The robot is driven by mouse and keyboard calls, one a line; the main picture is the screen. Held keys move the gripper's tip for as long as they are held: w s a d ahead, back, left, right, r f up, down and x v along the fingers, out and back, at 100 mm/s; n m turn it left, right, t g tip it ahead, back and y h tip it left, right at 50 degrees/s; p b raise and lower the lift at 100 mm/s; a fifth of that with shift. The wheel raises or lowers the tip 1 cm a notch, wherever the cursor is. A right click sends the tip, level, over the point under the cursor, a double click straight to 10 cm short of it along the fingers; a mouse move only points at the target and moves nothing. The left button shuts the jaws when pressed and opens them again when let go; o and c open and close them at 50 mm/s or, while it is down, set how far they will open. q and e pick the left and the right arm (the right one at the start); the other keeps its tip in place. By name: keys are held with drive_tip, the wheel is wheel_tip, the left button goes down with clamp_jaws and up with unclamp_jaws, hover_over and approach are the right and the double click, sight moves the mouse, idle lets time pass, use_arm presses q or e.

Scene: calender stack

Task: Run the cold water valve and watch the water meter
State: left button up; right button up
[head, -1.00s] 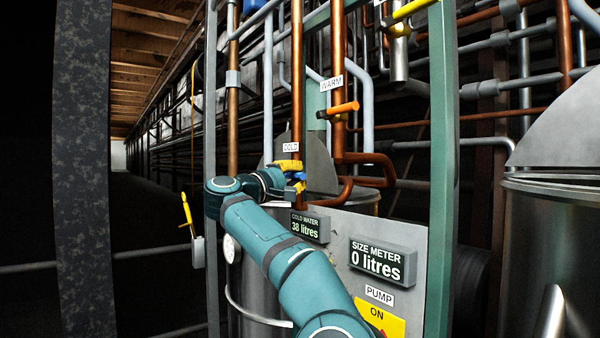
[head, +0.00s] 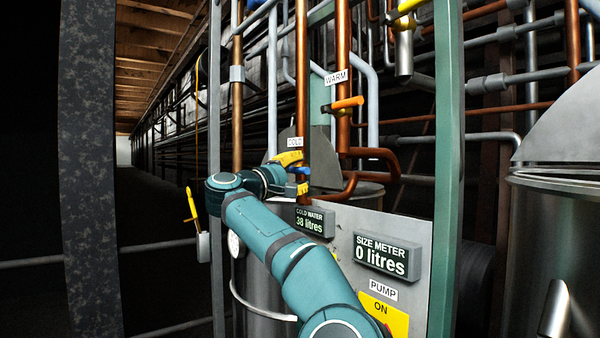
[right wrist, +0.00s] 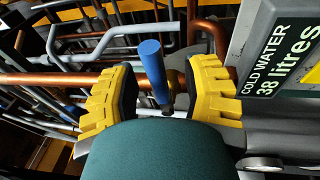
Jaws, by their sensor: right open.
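The cold water valve's blue handle (head: 300,170) is on the copper pipe under the COLD label (head: 295,142). My right gripper (head: 292,173) is open at this handle, with a yellow finger above it and one below. In the right wrist view the blue handle (right wrist: 152,70) stands between the two open yellow fingers (right wrist: 165,88), with gaps on both sides. The cold water meter (head: 314,222) reads 38 litres, and its display (right wrist: 284,65) shows in the right wrist view too. My left gripper is not in view.
A WARM label (head: 336,77) and an orange valve handle (head: 347,104) are to the upper right. The size meter (head: 387,256) reads 0 litres above a PUMP label and yellow ON panel (head: 384,315). Green frame posts (head: 449,170) and pipes stand close by.

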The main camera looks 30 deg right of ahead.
drive_tip(key=v, duration=1.1)
drive_tip(key=shift+a, duration=0.15)
